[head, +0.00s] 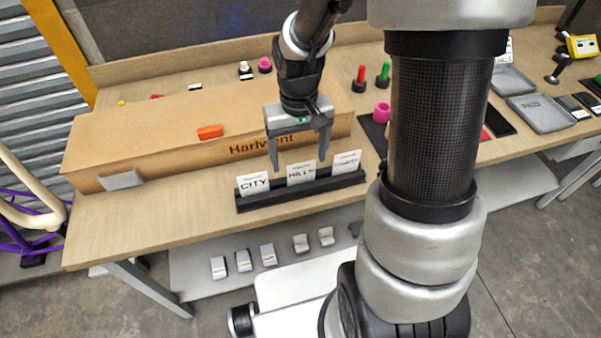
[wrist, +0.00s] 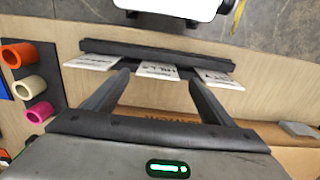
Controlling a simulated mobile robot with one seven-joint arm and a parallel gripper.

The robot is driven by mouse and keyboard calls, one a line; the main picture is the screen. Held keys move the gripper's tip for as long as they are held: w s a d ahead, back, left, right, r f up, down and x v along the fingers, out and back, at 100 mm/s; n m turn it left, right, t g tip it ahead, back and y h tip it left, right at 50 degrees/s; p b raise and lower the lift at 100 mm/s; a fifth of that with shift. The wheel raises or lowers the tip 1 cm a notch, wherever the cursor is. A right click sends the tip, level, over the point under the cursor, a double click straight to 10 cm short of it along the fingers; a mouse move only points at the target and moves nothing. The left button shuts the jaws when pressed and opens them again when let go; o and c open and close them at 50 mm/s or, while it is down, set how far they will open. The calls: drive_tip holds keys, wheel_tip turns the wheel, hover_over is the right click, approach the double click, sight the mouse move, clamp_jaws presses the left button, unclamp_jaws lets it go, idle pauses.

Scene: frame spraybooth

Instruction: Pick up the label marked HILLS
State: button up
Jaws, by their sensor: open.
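The white label marked HILLS (head: 301,174) stands in the middle of a black slotted rack (head: 305,190) near the table's front edge. A label marked CITY (head: 253,185) is to its left, and a third label (head: 347,161), its text unclear, is to its right. My gripper (head: 298,164) is open and points down, its fingers just above and behind the HILLS label, one toward each side. In the wrist view, the HILLS label (wrist: 158,69) shows between and beyond the fingertips (wrist: 158,80). No contact is visible.
A long cardboard box marked Harlvent (head: 180,150) lies behind the rack, with an orange block (head: 210,132) on top. A grey piece (head: 121,180) leans at its front. Coloured rings (wrist: 28,85) show in the wrist view. Small grey holders (head: 243,260) sit on the lower shelf.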

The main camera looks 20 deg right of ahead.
sight(301, 169)
drive_tip(key=f, duration=0.5)
drive_tip(key=shift+s+d, duration=0.2)
drive_tip(key=shift+s, duration=0.05)
drive_tip(key=shift+r, duration=0.1)
drive_tip(key=c, duration=1.1)
drive_tip(key=shift+c, duration=0.2)
